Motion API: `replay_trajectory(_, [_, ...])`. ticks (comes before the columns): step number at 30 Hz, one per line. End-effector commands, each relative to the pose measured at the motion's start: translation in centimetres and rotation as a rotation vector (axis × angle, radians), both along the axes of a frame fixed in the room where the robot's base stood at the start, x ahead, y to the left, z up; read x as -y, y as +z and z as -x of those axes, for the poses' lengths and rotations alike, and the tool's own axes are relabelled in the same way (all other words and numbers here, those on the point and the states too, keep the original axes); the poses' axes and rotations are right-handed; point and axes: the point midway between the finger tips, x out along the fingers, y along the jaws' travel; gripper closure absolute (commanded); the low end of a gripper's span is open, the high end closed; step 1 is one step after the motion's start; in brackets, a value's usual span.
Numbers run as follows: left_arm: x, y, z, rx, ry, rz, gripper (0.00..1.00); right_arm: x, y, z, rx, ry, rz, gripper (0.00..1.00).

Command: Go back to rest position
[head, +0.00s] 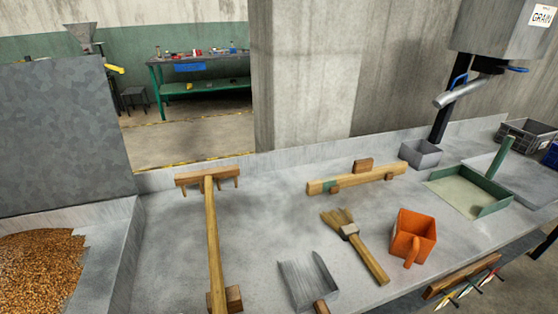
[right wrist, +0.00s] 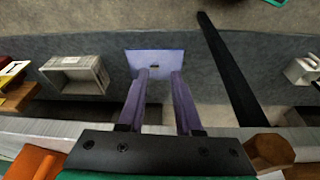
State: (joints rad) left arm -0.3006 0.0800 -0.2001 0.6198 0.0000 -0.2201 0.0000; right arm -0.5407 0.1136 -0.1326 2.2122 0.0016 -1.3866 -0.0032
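My right gripper (right wrist: 160,72) shows in the right wrist view as two purple-grey fingers reaching up from a dark base. They stand apart with a gap between them, and I see nothing gripped. A flat bluish plate (right wrist: 153,58) shows at or beyond the fingertips; I cannot tell whether they touch it. Neither of my arms nor grippers shows in the head view. My left gripper is out of view.
The grey bench (head: 270,240) bears a wooden rake (head: 211,240), a brush (head: 352,240), a metal scoop (head: 308,283), an orange jug (head: 412,237) and a green-rimmed tray (head: 495,206). Grain (head: 40,270) lies at left. A grey box (right wrist: 75,77) shows in the wrist view.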

Motion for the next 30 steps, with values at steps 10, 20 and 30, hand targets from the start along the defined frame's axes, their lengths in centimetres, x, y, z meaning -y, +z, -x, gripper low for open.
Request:
replay_trajectory(10, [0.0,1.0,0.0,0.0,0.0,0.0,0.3,0.4,-16.0,3.9,-0.084,0.011,0.008,0.67])
replay_trajectory(20, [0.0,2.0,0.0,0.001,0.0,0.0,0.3,3.0,-27.9,18.2,-0.176,0.033,0.023,0.67])
replay_trajectory(30, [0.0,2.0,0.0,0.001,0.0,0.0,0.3,3.3,-28.5,20.1,-0.182,0.036,0.024,0.67])
